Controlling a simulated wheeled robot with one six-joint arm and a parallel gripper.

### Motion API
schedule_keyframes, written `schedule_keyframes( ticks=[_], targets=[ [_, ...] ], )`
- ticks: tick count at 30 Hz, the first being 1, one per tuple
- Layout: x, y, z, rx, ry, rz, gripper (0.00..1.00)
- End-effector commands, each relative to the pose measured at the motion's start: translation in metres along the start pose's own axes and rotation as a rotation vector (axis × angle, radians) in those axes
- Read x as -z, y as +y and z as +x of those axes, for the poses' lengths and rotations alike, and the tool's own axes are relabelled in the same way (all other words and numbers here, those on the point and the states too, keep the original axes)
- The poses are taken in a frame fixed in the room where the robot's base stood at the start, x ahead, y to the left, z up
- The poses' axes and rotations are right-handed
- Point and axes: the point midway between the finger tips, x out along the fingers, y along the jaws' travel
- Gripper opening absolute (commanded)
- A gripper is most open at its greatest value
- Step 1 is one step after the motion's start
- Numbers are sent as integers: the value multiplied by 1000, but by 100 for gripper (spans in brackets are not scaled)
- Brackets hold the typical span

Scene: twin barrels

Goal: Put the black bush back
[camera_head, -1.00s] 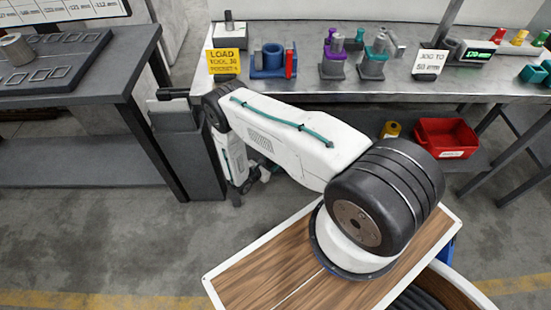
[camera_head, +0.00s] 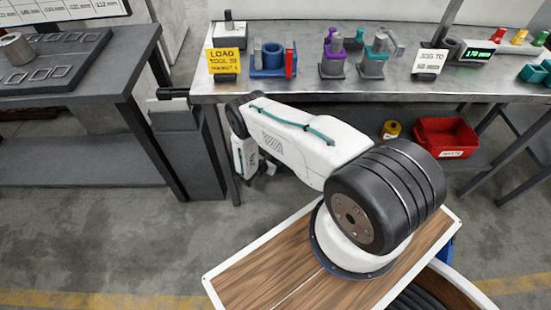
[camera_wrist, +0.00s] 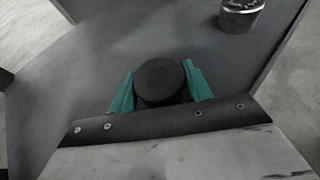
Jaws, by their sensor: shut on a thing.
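The black bush (camera_wrist: 158,80) is a dark round piece, seen end-on in the wrist view. My gripper (camera_wrist: 160,92) is shut on it, with a teal finger on each side. The bush is over a dark grey surface (camera_wrist: 85,75) in that view; I cannot tell how far above it is. In the head view the end of my arm hangs low by the bench front, and the gripper and bush cannot be made out there.
A shiny metal cylinder (camera_wrist: 241,14) stands on the grey surface. The steel bench (camera_head: 300,88) carries a blue fixture (camera_head: 272,60), a yellow sign (camera_head: 223,62) and purple and teal tools. A red bin (camera_head: 445,138) sits below. A dark table (camera_head: 125,85) stands left.

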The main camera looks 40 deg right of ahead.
Motion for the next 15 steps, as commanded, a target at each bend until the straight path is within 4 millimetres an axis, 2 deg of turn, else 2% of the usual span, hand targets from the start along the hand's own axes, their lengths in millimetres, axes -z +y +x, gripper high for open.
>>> schedule_keyframes(
  ticks=[3,4,6,15],
  targets=[
    [3,0,1,0,-1,-1,11],
    [3,0,1,0,0,-1,58],
    [3,0,1,0,0,-1,71],
    [1,0,0,0,0,0,71]
  ],
)
